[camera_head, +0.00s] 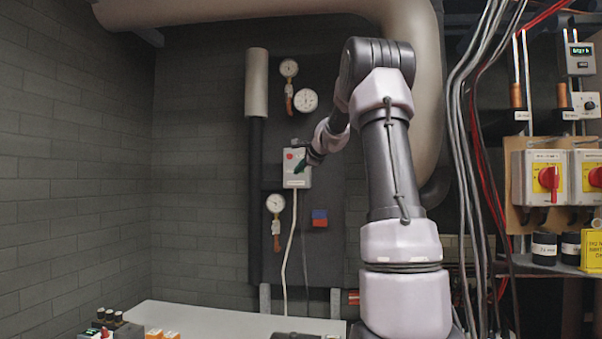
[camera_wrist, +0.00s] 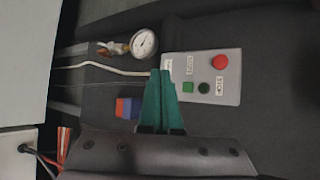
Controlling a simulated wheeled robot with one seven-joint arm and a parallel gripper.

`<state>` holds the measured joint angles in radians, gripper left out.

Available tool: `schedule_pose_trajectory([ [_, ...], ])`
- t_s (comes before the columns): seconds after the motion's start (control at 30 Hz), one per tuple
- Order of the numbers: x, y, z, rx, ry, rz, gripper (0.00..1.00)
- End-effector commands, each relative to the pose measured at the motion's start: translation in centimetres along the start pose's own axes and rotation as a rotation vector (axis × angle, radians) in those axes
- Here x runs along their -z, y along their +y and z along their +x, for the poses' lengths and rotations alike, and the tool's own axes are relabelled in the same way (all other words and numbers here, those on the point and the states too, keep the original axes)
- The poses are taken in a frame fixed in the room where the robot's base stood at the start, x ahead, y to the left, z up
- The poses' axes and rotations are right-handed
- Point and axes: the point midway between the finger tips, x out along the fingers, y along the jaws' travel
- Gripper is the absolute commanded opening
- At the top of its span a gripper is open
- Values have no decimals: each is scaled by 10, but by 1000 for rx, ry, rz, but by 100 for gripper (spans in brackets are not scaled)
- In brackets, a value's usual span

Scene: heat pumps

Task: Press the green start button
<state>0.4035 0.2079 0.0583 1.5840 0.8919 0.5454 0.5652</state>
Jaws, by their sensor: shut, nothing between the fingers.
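The grey control box (camera_head: 297,178) is mounted on the dark wall panel. My gripper (camera_head: 299,167) has green fingers in front of the box in the head view. In the wrist view my gripper (camera_wrist: 160,73) is shut and empty, its tips over the box's left edge, left of the green square. I cannot tell whether the tips touch the box.
Gauges (camera_head: 305,100) hang above the box, and another gauge (camera_head: 275,203) is below left. A white cable (camera_head: 290,240) runs down from the box. A red and blue part (camera_head: 320,218) is below right. Red-handled switches (camera_head: 548,178) are far right.

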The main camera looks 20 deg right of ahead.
Motion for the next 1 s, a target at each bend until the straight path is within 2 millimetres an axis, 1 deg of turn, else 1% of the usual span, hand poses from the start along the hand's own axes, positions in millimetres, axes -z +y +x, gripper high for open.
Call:
schedule_pose_trajectory([
  [0.17,6,-5,8,-1,1,0,0],
  [0.5,30,-29,41,0,1,-1,0],
  [0.67,38,-38,53,-1,0,0,0],
  [0.8,43,-42,59,-1,0,-1,0],
  [1.0,44,-44,61,0,0,-1,0],
])
